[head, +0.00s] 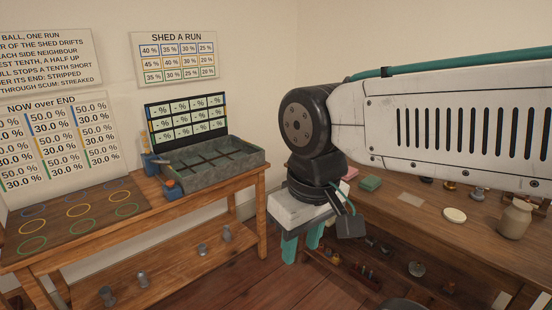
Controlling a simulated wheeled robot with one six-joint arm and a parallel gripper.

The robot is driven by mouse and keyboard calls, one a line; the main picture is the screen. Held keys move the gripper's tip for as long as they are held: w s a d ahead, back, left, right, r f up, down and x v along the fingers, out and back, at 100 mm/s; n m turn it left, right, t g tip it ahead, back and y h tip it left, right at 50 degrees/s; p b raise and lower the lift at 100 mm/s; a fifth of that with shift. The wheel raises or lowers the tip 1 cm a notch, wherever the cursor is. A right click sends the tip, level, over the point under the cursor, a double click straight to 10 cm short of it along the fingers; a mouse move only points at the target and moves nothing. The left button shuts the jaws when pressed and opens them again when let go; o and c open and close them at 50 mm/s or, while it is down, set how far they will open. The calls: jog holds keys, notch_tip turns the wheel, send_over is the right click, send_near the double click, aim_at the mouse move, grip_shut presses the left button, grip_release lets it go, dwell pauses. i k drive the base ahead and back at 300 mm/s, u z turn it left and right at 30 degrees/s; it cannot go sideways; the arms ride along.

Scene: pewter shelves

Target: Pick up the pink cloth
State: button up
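The pink cloth (350,173) is a small patch on the wooden bench to the right, mostly hidden behind my arm's wrist. A green cloth or pad (371,184) lies just right of it. My gripper (302,247) points down in front of the gap between the two benches, left of the pink cloth and nearer the camera. Its two teal fingers are apart, with nothing seen between them, so it looks open and empty.
The right bench (394,229) carries a pale jar (516,219), a round cream disc (455,215) and several small pieces. The left bench (140,224) holds a grey compartmented tray (210,171) and a board with coloured rings (75,214). Floor (240,275) shows between the benches.

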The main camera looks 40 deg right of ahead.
aim_at(353, 171)
jog(key=z, duration=0.5)
jog(key=i, duration=1.9)
jog(key=z, duration=0.6)
jog(key=i, duration=0.35)
jog(key=z, duration=0.05)
